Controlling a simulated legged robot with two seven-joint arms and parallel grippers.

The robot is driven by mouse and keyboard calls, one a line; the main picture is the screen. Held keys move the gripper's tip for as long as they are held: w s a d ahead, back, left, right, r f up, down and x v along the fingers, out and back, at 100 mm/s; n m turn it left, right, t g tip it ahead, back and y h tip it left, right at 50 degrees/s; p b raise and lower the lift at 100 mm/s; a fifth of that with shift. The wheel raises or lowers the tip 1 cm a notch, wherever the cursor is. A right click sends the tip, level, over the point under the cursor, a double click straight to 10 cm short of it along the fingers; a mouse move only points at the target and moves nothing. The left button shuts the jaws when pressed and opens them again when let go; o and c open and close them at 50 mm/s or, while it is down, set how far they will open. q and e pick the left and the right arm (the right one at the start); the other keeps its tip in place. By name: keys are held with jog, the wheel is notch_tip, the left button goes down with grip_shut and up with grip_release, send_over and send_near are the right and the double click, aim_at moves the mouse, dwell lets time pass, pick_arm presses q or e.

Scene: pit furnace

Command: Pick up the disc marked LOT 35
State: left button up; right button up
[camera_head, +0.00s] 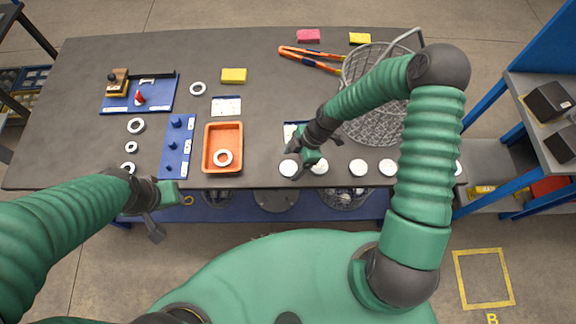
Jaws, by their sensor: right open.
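Several white discs lie in a row along the front edge of the dark table: one at the row's left end (288,168), a second disc (319,167), a third disc (358,167) and a fourth disc (388,167). Any markings are too small to read, so I cannot tell which is LOT 35. My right gripper (304,168) is open, at the two leftmost discs and partly covering them. I cannot tell whether it touches either. My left gripper (158,222) hangs at the table's front edge at the left, away from the discs; its jaw opening is unclear.
An orange tray (238,128) holding a ring stands left of the discs, beside a blue peg board (173,147). A wire basket (378,129) and orange-handled tongs (308,58) lie behind my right arm. The table's middle is mostly clear.

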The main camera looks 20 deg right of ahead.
jog(key=shift+x, duration=1)
jog(key=shift+f, duration=0.1)
jog(key=shift+d, duration=0.2)
jog(key=c, duration=0.7)
jog(key=shift+a, duration=0.1)
grip_shut()
